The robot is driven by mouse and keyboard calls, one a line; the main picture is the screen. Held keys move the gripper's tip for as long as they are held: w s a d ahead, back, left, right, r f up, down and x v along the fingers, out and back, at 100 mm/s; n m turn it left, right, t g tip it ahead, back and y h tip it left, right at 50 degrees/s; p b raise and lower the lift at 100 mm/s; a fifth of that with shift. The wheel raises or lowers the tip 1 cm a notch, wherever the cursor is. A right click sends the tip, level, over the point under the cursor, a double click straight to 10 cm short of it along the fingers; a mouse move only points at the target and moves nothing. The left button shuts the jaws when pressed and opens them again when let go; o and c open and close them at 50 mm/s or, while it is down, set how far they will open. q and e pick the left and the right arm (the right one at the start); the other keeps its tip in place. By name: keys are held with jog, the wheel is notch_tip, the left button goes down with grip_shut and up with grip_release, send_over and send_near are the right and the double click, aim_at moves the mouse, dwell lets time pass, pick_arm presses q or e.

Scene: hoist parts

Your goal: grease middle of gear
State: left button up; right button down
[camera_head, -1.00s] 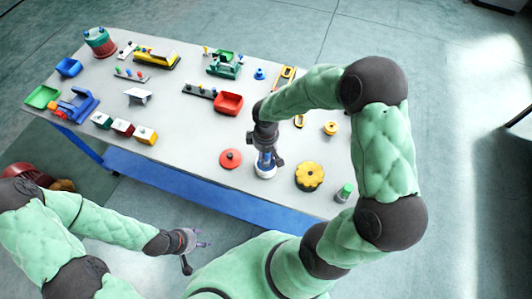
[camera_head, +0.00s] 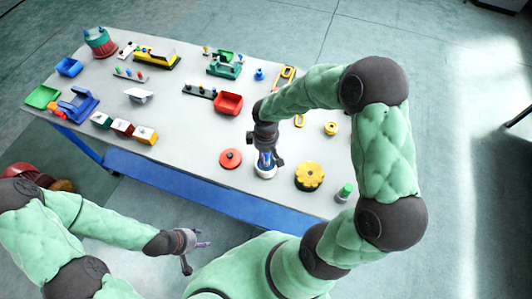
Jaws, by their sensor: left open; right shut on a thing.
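The likely gear is the yellow toothed wheel (camera_head: 309,176) with a dark marked face, lying flat at the table's front right. My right gripper (camera_head: 266,162) points down just left of it, shut on a blue and white object (camera_head: 265,172). The gripper hides the upper part of this object, and I cannot tell whether its white base touches the table. A small container with a green top (camera_head: 345,190) stands at the right front edge. My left gripper (camera_head: 203,240) is open and empty, in front of the table and off its edge.
The grey table (camera_head: 185,140) holds a red disc (camera_head: 230,158), a red bin (camera_head: 228,103), a small yellow part (camera_head: 331,128), a blue bin (camera_head: 69,67) and a green tray (camera_head: 42,97). Coloured boxes line the front left. The table's middle has bare room.

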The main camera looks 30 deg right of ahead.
pick_arm(q)
jog(key=shift+r, duration=0.1)
pick_arm(e)
jog(key=shift+s, duration=0.1)
jog(key=shift+r+p, duration=2.6)
jog(key=shift+r, duration=0.9)
pick_arm(q)
notch_tip(320, 180, up, 5)
pick_arm(e)
jog(key=shift+f, duration=0.1)
